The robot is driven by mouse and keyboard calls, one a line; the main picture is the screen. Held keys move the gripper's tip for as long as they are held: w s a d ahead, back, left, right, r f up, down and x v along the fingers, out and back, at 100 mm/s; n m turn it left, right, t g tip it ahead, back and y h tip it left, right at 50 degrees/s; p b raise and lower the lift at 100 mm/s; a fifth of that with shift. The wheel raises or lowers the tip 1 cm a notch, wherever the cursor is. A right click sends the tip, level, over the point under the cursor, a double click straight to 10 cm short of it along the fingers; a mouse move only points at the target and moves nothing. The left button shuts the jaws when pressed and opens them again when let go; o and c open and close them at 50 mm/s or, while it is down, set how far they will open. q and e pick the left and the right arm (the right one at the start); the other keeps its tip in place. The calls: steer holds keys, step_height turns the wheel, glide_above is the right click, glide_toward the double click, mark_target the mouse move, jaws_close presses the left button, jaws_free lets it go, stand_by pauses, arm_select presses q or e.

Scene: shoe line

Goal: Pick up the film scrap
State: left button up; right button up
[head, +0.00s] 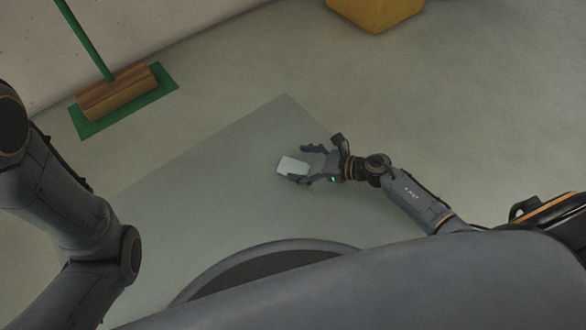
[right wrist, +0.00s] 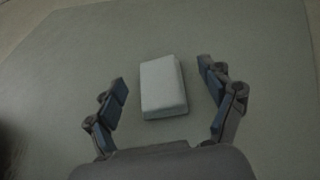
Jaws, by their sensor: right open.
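The film scrap looks like a small pale grey-white block (head: 293,166) lying on the floor. In the right wrist view the block (right wrist: 162,87) lies between and slightly beyond the fingers. My right gripper (head: 302,163) is open, low over the floor at the block's right side. In the right wrist view its two fingers (right wrist: 164,92) stand wide apart, one on each side of the block, with gaps on both sides. My left arm (head: 75,200) shows at the left, but its gripper is out of view.
The block lies on a darker grey floor patch (head: 235,145). A yellow container (head: 378,10) stands at the top. Floor around the block is clear.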

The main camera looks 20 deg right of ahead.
mark_target(284, 162)
steer(key=b+x, duration=0.2)
steer(key=x, duration=0.2)
steer(key=shift+s+f, duration=0.2)
steer(key=shift+w+a+f+b, duration=0.1)
steer(key=shift+w+a+b, duration=0.15)
steer(key=shift+a+b, duration=0.1)
steer(key=c, duration=1)
